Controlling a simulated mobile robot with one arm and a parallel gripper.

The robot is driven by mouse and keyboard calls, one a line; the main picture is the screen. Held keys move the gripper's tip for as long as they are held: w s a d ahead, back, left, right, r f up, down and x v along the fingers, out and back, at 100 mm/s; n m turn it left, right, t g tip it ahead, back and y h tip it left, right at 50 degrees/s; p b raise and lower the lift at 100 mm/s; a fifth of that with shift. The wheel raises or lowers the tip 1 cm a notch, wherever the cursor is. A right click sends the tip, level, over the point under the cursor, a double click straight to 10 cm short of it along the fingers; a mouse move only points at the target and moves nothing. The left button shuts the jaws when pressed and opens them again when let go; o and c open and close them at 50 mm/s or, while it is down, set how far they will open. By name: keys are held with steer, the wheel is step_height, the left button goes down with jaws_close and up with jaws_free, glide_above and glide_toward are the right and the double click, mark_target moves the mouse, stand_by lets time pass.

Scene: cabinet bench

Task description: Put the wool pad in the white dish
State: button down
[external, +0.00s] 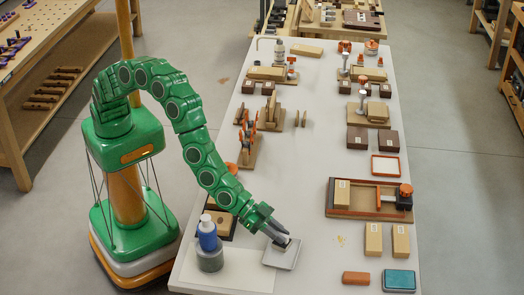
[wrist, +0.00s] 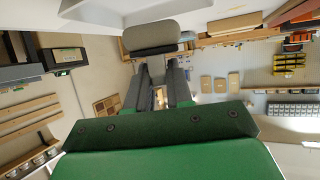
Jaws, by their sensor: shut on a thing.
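The white dish (external: 282,263) is a shallow, pale square tray near the front of the bench in the external view. My gripper (external: 279,238) reaches down over it, with its tips at the dish's back part. In the wrist view the fingers (wrist: 158,68) are shut on the wool pad (wrist: 151,33), a grey rounded block with a dark underside. In the external view the pad is small, dark and partly hidden by the fingers. I cannot tell whether it touches the dish floor.
An orange block (external: 356,278) and a teal box (external: 399,280) lie to the right. Tan blocks (external: 373,240) and a wooden tray fixture (external: 340,211) are farther back.

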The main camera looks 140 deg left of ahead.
steer(key=shift+w+f, duration=0.1)
steer(key=shift+w+f, duration=0.1)
steer(key=shift+f, duration=1.55)
steer(key=shift+f, duration=0.15)
steer(key=c, duration=1)
jaws_free()
steer(key=shift+s+d+r, duration=0.2)
steer(key=shift+s+r, duration=0.35)
steer(key=shift+s, duration=0.1)
steer(key=shift+v, duration=5.25)
